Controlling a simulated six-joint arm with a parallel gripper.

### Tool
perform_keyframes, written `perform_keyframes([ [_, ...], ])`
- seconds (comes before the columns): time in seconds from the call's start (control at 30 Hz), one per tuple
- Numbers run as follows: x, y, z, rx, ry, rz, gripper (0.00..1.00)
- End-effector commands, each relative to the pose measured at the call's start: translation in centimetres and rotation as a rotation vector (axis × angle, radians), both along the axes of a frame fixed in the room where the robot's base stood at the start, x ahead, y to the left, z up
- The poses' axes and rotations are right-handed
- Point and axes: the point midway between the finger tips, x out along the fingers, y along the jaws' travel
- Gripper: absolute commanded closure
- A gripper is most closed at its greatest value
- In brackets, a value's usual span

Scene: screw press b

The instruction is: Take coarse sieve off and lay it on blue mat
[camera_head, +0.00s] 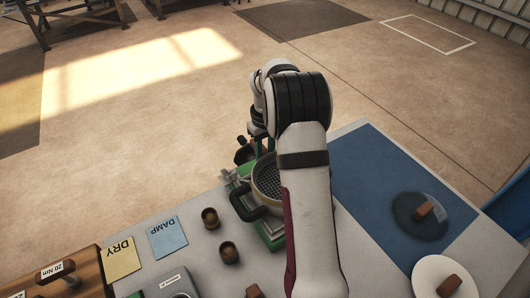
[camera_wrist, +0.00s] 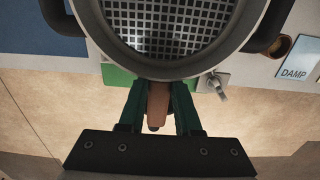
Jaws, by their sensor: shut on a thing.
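The coarse sieve (camera_head: 268,181) shows as a square-holed mesh inside a round grey rim, over the green base, partly hidden by my arm. Its mesh fills the top of the wrist view (camera_wrist: 170,25). Black handles stick out on two sides of the round vessel there. My gripper (camera_wrist: 157,92) has green fingers shut on a brown grip (camera_wrist: 158,105) at the rim's edge, which appears to belong to the sieve. I cannot tell whether the sieve is raised from its seat. The blue mat (camera_head: 365,165) lies to the right of my arm in the head view.
A dark disc (camera_head: 405,222) with a brown grip lies on the mat's lower right; the mat's upper left is bare. A white disc (camera_head: 430,270) with a brown grip is nearer. Brass cups (camera_head: 210,218), the DRY card (camera_head: 122,258) and DAMP card (camera_head: 168,238) are left.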

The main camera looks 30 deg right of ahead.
Motion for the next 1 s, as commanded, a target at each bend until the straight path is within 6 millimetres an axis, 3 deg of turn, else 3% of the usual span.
perform_keyframes([
  [1.0,0.0,0.0,2.7,-0.001,-0.001,0.000,1.00],
])
